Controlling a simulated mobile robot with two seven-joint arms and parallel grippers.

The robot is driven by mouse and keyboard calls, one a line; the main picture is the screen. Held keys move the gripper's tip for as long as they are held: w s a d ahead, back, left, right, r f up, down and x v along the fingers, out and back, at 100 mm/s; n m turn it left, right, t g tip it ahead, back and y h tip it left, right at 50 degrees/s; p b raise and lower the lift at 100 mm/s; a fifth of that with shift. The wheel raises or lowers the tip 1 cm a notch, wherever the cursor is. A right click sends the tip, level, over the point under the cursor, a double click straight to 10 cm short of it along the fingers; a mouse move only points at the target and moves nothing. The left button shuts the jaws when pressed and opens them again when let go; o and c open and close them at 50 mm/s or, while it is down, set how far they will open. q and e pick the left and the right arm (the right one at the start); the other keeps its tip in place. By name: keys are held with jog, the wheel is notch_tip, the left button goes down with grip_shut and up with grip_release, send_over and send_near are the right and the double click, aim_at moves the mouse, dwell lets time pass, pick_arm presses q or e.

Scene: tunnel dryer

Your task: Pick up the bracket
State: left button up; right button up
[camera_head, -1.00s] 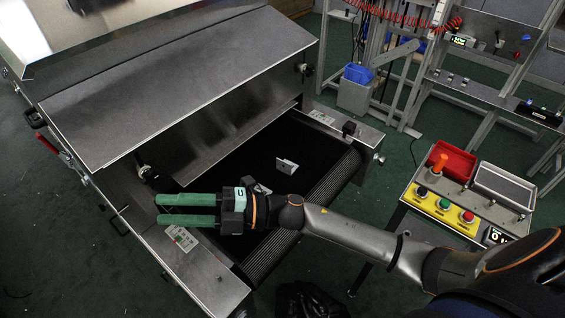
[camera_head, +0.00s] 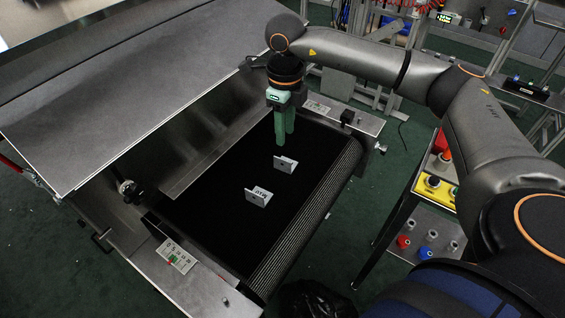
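Two small light-grey brackets lie on the black belt of the tunnel dryer. The farther bracket (camera_head: 285,164) is just below my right gripper in the picture. The nearer bracket (camera_head: 258,196) lies to its lower left and bears dark marks. My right gripper (camera_head: 284,139) points down over the belt with its green fingers. The fingers overlap in this view, so the gap between them is hard to judge. Nothing shows in the gripper, and it is apart from both brackets. My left gripper is out of the picture.
The dryer's steel hood (camera_head: 130,95) slopes over the far left side of the belt. The black belt (camera_head: 215,200) is otherwise clear. Side plates with knobs flank it. A control stand with a yellow button panel (camera_head: 434,188) is at right, partly behind my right arm.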

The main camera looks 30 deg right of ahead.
aim_at(285, 161)
notch_tip(285, 161, down, 11)
jog(key=shift+w+f, duration=0.1)
dwell(0.4)
grip_shut()
dwell(1.4)
